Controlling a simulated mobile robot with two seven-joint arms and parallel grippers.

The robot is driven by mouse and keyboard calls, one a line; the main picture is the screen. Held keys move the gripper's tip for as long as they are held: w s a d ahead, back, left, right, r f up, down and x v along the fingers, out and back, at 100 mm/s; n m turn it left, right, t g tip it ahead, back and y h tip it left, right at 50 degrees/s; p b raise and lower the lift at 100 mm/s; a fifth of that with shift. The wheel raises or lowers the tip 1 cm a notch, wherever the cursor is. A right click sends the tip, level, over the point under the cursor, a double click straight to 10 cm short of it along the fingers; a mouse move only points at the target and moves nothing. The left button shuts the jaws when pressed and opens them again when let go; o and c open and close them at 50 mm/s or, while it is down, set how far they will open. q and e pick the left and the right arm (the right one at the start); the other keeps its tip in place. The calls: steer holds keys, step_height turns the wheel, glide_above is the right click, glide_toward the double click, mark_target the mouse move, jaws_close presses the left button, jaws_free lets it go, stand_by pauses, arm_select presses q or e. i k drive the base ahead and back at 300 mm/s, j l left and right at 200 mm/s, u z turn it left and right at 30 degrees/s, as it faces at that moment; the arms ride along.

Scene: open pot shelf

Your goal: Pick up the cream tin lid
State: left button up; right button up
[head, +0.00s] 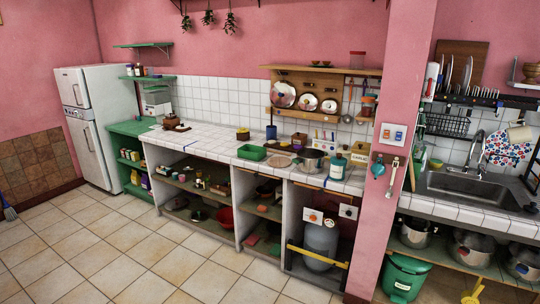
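A small cream tin (359,157) with dark lettering on its front stands at the right end of the white tiled counter, against the pink pillar. Its cream lid (362,147) appears to sit on top, but it is too small to make out clearly. A teal canister (338,167) with a pale label stands just in front and to the left of the tin. Neither of my grippers is in the head view.
A steel pot (311,160), a green tray (252,152) and a round board (278,162) stand on the counter (200,140). A wooden rack (312,93) holds pan lids above. The pink pillar (386,200) separates the sink (470,187). Tiled floor (130,250) in front is clear.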

mark_target(344, 150)
steer(key=i+z, duration=0.25)
steer(key=i, duration=0.2)
steer(key=i+j+z, duration=0.55)
steer(key=i, duration=0.25)
steer(key=i+j+z, duration=0.15)
steer(key=z, duration=0.25)
steer(key=i+j+z, duration=0.25)
steer(key=z, duration=0.15)
steer(key=i+j+z, duration=0.15)
steer(key=z, duration=0.2)
steer(key=j, duration=0.1)
